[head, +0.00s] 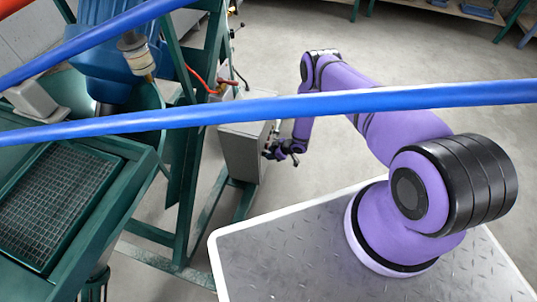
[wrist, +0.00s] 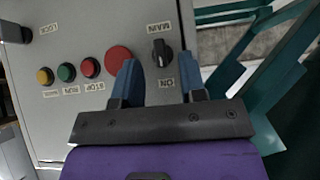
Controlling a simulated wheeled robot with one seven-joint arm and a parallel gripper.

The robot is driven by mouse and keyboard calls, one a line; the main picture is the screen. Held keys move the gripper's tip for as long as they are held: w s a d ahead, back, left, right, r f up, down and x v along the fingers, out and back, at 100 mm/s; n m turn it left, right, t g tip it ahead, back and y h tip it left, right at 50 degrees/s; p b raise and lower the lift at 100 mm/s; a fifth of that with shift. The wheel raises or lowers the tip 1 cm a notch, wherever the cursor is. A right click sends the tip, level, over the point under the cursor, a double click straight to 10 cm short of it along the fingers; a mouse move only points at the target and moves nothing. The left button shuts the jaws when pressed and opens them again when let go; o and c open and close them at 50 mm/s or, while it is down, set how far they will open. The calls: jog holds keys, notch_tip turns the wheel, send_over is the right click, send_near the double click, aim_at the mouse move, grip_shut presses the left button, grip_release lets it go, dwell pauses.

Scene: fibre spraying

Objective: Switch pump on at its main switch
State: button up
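The black main switch knob (wrist: 162,50) sits on the grey control box (wrist: 95,25) in the wrist view, between upside-down labels reading MAIN and ON. It points roughly up and down in the picture; its exact setting is unclear. My gripper (wrist: 158,70) is open and empty, its two blue fingers on either side of the knob in the picture. The gap between fingertips and knob is hard to judge. In the head view my gripper (head: 284,151) is at the right face of the control box (head: 238,150); the knob cannot be made out there.
A large red button (wrist: 118,56) is partly behind the left finger. Smaller red (wrist: 90,67), green (wrist: 66,72) and yellow (wrist: 44,76) buttons are further left. A blue hose (head: 300,103) crosses the head view. Green frame bars (head: 238,205) stand by the box.

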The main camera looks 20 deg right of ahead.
jog(key=v, duration=0.8)
jog(key=shift+s+r, duration=0.15)
jog(key=shift+r, duration=0.1)
jog(key=shift+d, duration=0.2)
